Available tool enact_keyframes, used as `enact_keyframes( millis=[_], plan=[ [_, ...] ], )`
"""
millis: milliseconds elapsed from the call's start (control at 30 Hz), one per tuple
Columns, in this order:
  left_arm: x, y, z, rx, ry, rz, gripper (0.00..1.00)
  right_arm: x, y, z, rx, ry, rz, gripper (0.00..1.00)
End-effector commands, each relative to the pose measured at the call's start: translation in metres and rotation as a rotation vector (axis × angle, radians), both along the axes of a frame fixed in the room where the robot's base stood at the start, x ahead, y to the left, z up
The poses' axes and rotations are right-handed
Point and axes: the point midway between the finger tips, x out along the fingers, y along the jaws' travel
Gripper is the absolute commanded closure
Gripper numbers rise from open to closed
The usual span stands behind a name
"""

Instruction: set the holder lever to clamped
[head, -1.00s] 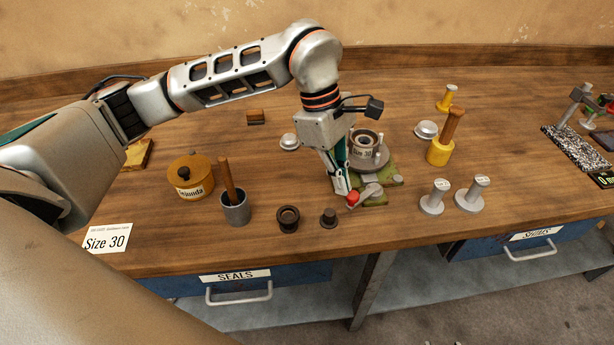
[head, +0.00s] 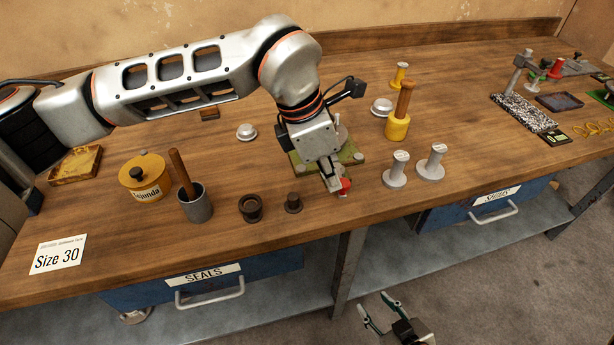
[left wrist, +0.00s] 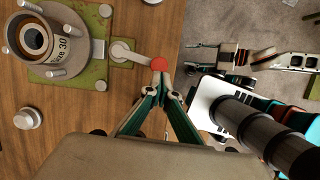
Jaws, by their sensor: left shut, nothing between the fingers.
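The holder is a green base plate (head: 351,157) with a grey round body, mostly behind my left arm in the head view. In the left wrist view, a ringed cup marked "Size 30" (left wrist: 57,46) sits on the holder. The grey lever (left wrist: 132,54) runs from its pivot to a red knob (left wrist: 158,64) beyond the plate's edge; the knob (head: 346,187) also shows in the head view. My left gripper (left wrist: 163,88) is shut and empty, its tips right beside the knob; contact is unclear. My right gripper (head: 374,302) is open and empty, off the bench's front edge.
A dark ring (head: 250,207) and a dark plug (head: 293,202) stand left of the knob. A grey mortar (head: 196,204) and yellow pot (head: 143,178) are further left.

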Motion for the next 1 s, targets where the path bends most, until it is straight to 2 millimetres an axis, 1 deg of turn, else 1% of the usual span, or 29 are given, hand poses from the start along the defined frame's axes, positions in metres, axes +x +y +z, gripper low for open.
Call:
enact_keyframes(
  millis=[100,333,1000],
  plan=[
    [-0.002,-0.008,-0.002,0.002,0.001,-0.009,1.0,-0.001,0.0,-0.003,0.001,0.002,0.0,0.6],
    [-0.004,-0.016,-0.002,0.002,0.002,-0.015,1.0,-0.001,0.0,-0.003,0.001,0.001,0.0,0.6],
    [-0.005,-0.017,-0.001,0.002,0.003,-0.015,1.0,-0.001,0.0,-0.003,0.001,0.001,0.0,0.6]
  ],
)
